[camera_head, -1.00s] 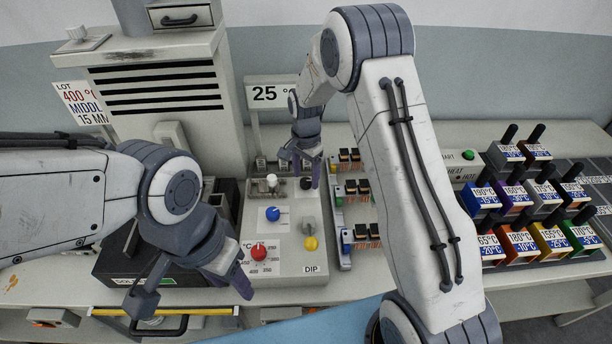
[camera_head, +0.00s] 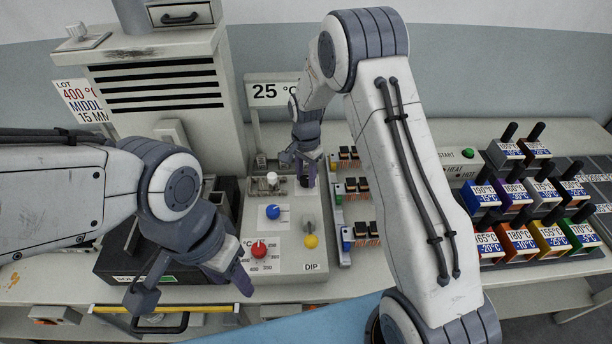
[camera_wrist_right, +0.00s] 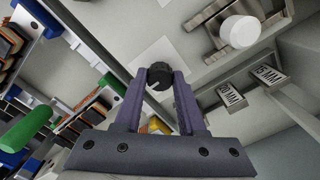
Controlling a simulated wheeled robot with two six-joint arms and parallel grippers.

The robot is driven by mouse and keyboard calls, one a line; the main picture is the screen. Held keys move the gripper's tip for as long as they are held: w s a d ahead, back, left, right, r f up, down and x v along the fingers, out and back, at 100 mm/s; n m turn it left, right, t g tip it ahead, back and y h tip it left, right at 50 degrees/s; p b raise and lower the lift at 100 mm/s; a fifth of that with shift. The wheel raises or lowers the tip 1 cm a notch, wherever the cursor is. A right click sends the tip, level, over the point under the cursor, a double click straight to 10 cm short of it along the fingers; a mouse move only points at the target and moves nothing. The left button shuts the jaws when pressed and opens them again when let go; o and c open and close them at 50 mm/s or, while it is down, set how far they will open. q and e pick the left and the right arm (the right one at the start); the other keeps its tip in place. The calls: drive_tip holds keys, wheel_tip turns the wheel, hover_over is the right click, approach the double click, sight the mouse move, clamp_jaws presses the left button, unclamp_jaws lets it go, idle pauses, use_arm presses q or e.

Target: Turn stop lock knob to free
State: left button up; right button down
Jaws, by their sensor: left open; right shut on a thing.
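The black stop lock knob (camera_wrist_right: 159,76) sits on the light control panel, between the two purple fingertips of my right gripper (camera_wrist_right: 160,82) in the right wrist view. A pale mark line shows on its face. My right gripper (camera_head: 304,172) is shut on it, pointing down at the panel's back right in the head view, where the fingers mostly hide the knob. Its lettering cannot be read. My left gripper (camera_head: 192,290) is open and empty in front of the panel's left side.
The panel (camera_head: 285,262) also carries a blue knob (camera_head: 273,212), a red knob (camera_head: 259,250), a yellow knob (camera_head: 311,241) and a white-topped post (camera_head: 272,178). Connector racks (camera_head: 357,190) stand close on the right. Coloured blocks (camera_head: 520,240) stand farther right.

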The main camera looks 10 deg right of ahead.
drive_tip(key=n, duration=0.8)
drive_tip(key=shift+r+n, duration=0.1)
drive_tip(key=shift+n, duration=0.3)
drive_tip(key=n, duration=0.4)
drive_tip(key=shift+n, duration=2.2)
drive_tip(key=shift+w, duration=0.1)
drive_tip(key=shift+c, duration=2.4)
unclamp_jaws()
